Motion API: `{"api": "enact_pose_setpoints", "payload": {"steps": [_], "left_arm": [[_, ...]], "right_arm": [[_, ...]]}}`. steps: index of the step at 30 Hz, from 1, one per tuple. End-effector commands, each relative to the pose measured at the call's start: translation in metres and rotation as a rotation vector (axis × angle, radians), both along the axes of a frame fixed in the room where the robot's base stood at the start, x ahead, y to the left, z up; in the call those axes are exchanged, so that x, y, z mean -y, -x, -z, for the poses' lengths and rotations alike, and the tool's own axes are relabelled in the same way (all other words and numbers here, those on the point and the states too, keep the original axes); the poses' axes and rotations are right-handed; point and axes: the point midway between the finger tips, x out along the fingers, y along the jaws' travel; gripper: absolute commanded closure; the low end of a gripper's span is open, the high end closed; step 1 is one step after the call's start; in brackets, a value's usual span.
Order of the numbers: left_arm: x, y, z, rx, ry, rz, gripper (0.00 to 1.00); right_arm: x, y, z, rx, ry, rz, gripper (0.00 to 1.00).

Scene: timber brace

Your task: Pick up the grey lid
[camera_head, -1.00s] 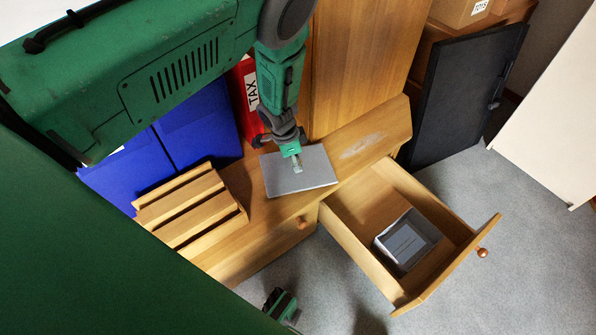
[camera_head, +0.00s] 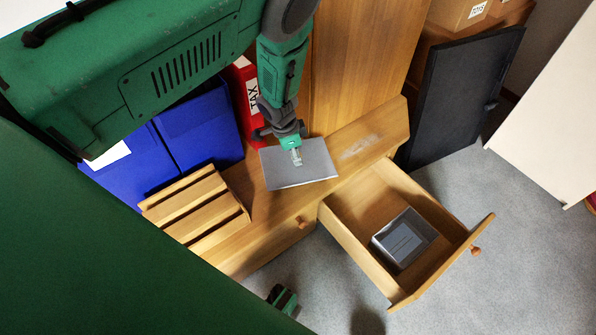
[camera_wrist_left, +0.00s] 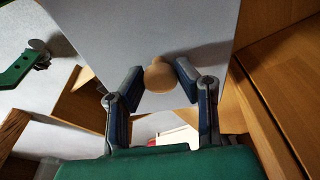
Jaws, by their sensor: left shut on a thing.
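The grey lid (camera_head: 312,172) is a flat rectangular plate over the top of the low wooden cabinet, in the middle of the head view. In the left wrist view the lid (camera_wrist_left: 150,25) has a round, light wooden knob (camera_wrist_left: 158,76). My left gripper (camera_head: 297,158) reaches down from above and is shut on the knob; its two fingers (camera_wrist_left: 157,82) stand on either side of it. I cannot tell whether the lid touches the cabinet top. A green and black part (camera_head: 283,298) at the bottom may be my right gripper; its fingers cannot be made out.
The open drawer (camera_head: 440,268) juts out at the right, with a grey box (camera_head: 404,238) inside. A slatted wooden piece (camera_head: 195,206) lies left of the lid. Blue binders (camera_head: 195,125) and a red TAX binder (camera_head: 240,98) stand behind. A dark panel (camera_head: 460,95) leans at the right.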

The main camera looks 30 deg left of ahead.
Motion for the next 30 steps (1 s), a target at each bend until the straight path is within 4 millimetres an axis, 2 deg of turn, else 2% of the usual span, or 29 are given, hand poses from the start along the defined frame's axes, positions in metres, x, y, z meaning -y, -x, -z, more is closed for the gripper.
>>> {"api": "enact_pose_setpoints", "payload": {"steps": [21,30], "left_arm": [[0.0,0.0,-0.046,-0.001,-0.001,0.0,1.0],[0.0,0.0,-0.047,-0.001,0.001,0.0,1.0]], "right_arm": [[0.0,0.0,-0.04,0.0,0.0,0.0,0.6],[0.0,0.0,-0.042,0.0,0.0,0.0,0.6]]}}
